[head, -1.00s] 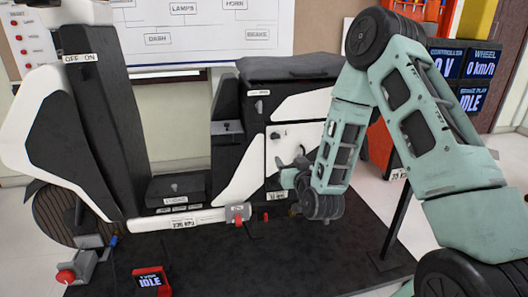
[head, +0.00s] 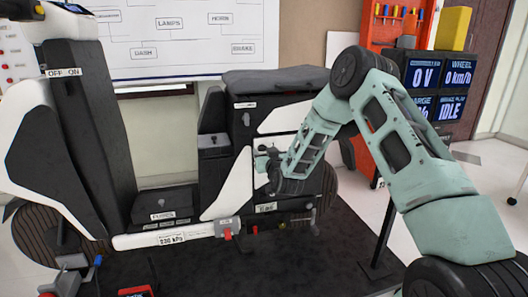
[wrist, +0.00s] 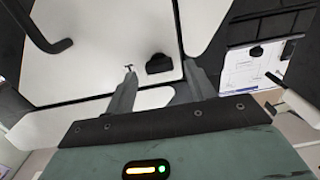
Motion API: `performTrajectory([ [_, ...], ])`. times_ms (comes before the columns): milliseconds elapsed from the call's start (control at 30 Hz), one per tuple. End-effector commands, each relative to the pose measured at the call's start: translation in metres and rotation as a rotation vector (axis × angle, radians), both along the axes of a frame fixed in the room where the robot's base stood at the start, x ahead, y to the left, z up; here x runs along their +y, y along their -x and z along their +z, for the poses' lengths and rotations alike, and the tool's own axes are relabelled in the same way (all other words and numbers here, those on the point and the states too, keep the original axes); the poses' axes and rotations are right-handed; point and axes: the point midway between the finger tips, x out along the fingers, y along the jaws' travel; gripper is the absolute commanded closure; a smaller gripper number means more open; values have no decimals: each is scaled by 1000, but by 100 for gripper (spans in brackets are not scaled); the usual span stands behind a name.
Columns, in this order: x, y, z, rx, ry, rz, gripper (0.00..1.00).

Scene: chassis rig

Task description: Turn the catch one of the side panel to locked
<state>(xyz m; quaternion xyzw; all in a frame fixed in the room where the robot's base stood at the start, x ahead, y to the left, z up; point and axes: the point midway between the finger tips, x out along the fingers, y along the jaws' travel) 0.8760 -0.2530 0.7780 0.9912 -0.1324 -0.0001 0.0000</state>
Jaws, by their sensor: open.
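The pale side panel (wrist: 90,60) fills much of the wrist view. A small black catch-like knob (wrist: 160,63) sits on it near its lower right edge, and a small T-shaped piece (wrist: 129,67) is to its left. I cannot tell which of these is catch one, or its setting. My gripper (wrist: 162,82) is open, its two fingers either side of the black knob in the picture. I see no clear contact. In the head view my gripper (head: 266,160) is in front of the panel area on the dark body and hides part of it.
A white trim piece (head: 233,187) lies left of my gripper and a dark seat box (head: 270,82) stands above. A black post (head: 385,235) stands at right, near my arm. The dark floor mat (head: 250,270) in front is mostly clear. A dark bent bar (wrist: 40,30) crosses the wrist view's upper left.

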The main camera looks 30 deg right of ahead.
Motion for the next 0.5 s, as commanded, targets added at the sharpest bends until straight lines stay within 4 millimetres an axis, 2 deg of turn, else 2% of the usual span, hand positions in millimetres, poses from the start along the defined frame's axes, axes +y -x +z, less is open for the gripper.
performTrajectory([
  [200,-5,-17,0,-1,0,-1,45],
  [500,-5,-19,0,0,0,0,45],
])
